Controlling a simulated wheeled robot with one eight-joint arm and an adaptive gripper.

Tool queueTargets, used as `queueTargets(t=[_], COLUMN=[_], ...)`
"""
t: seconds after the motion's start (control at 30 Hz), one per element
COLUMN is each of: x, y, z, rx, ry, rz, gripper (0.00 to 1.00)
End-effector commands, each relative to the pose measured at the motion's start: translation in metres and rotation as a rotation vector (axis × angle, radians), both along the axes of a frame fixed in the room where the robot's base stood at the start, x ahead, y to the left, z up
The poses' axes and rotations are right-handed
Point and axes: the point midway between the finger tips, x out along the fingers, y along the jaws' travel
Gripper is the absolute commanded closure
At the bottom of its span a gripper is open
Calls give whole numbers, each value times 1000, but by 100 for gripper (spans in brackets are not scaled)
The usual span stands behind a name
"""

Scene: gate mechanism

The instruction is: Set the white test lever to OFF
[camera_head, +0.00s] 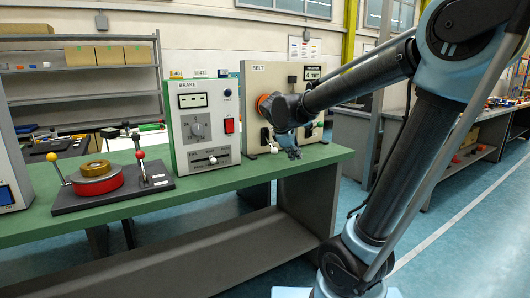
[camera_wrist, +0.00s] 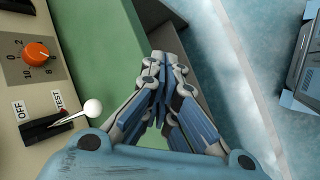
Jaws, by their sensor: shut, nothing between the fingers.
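The white test lever (camera_wrist: 93,107) has a round white ball on a thin stem. It stands out from a dark slot on the beige BELT panel, left of my gripper in the wrist view. In the head view the lever (camera_head: 273,150) shows low on the panel. My gripper (camera_wrist: 160,62) is shut and empty, its fingertips beyond the ball, over the bench edge, apart from the lever. It also shows in the head view (camera_head: 293,153).
An orange dial (camera_wrist: 37,52) sits on the panel above the slot. The BRAKE unit (camera_head: 205,125) stands left of the BELT unit (camera_head: 255,80). The green bench (camera_head: 225,178) ends just in front, with open floor beyond. A red drum fixture (camera_head: 97,180) is farther left.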

Motion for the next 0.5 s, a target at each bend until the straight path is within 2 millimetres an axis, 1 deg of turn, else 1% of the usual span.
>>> queueTargets(t=[0.03,0.07,0.1,0.17,0.2,0.3,0.4,0.5], x=[14,22,32,44,52,66,75,81], y=[21,31,46,67,81,112,135,149], z=[6,9,13,19,22,28,32,34], rx=[-43,-70,-106,-158,-191,-263,-317,-350], ry=[-5,-9,-13,-21,-25,-37,-45,-50], rz=[67,105,154,223,266,357,421,458], gripper=[100,100,100,100,100,100,100,100])
